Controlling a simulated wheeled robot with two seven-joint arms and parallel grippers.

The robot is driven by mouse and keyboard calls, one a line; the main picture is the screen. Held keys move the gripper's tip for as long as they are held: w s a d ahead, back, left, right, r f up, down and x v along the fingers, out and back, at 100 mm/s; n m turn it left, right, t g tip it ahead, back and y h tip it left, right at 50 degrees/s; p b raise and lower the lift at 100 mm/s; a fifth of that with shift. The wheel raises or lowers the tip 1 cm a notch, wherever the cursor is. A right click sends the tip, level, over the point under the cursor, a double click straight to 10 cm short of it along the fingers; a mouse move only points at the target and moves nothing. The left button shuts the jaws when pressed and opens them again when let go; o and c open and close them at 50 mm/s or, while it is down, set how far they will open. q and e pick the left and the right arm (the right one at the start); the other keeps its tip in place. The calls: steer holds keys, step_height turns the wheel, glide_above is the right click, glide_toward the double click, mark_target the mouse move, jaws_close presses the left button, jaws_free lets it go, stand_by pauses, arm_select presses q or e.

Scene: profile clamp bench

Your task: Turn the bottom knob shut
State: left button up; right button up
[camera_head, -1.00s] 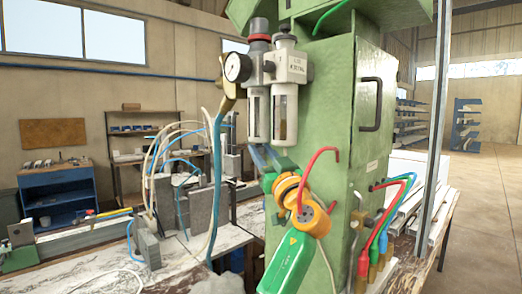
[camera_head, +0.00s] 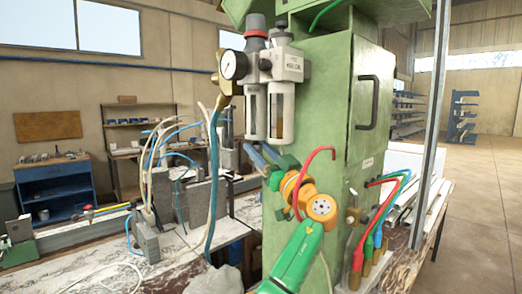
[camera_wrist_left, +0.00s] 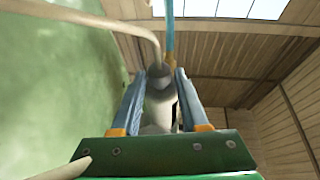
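The regulator with two clear bowls hangs on the green cabinet in the head view. In the left wrist view my left gripper (camera_wrist_left: 160,92) is open. A grey rounded part (camera_wrist_left: 160,84), seemingly the underside of a bowl, shows between the fingers; I cannot tell whether they touch it. The bottom knob cannot be made out clearly. My right gripper is not in view.
A gauge (camera_head: 234,65) and brass fitting with hoses stand left of the bowls. The green cabinet (camera_head: 330,115) is close on the right. A red tube (camera_head: 316,153) curves by my left arm. A workbench (camera_head: 100,265) with grey blocks stands at the left.

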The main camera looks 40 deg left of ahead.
arm_select(q)
steer(key=shift+o, duration=0.9)
steer(key=shift+a, duration=0.1)
steer(key=shift+a+f, duration=0.1)
steer(key=shift+a, duration=0.05)
steer(key=b+v, duration=0.5)
steer(key=v, duration=0.2)
